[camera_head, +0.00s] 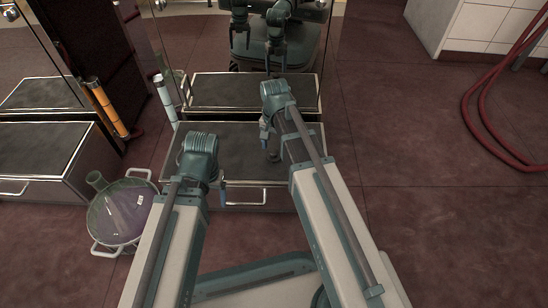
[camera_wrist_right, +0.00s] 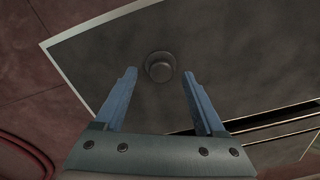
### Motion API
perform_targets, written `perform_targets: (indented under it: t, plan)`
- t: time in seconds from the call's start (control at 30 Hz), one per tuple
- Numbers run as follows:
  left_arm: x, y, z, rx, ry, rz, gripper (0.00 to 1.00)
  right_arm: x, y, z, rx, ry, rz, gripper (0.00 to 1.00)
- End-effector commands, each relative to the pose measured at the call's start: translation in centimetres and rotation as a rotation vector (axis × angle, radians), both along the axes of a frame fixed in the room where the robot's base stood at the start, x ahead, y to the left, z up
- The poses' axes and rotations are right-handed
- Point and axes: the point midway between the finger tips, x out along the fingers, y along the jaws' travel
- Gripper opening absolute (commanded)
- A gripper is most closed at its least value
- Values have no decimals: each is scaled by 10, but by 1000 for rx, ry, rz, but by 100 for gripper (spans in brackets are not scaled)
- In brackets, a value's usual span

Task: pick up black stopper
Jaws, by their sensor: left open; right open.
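The black stopper (camera_wrist_right: 160,66) is a small round dark piece on the dark top of a low drawer cabinet (camera_wrist_right: 240,50). In the right wrist view it lies just beyond and between the two blue fingertips of my right gripper (camera_wrist_right: 159,76), which is open and empty. In the head view my right gripper (camera_head: 268,142) points down over the cabinet top (camera_head: 235,150); I cannot make out the stopper there. My left gripper (camera_head: 221,192) is open near the cabinet's front edge, partly hidden by its own wrist.
A round glass vessel (camera_head: 108,225) with handles and purplish liquid stands on the floor at left. An orange-banded cylinder (camera_head: 107,108) and a white one (camera_head: 164,95) lean by the glass panels. A red hose (camera_head: 480,120) lies right. The floor right of the cabinet is clear.

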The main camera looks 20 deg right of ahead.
Motion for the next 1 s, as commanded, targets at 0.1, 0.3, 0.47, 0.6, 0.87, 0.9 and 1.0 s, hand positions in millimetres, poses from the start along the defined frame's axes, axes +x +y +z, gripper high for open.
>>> perform_targets:
  t: [0.1,0.3,0.47,0.6,0.87,0.9,1.0]
  plan:
    - [0,0,-19,0,-1,0,79,2,-1,-19,0,0,0,72]
    - [0,0,-42,-1,-2,0,79,3,-1,-42,0,0,0,72]
    - [0,0,-46,-1,-2,0,79,3,-1,-46,0,0,0,72]
    - [0,0,-44,-1,-2,0,79,3,-1,-44,0,0,0,72]
    - [0,0,-44,-1,-2,0,79,3,-1,-44,0,0,0,31]
    - [0,0,-44,-1,-2,0,79,3,-1,-44,0,0,0,23]
    - [0,0,-44,-1,-2,0,79,3,-1,-44,0,0,0,5]
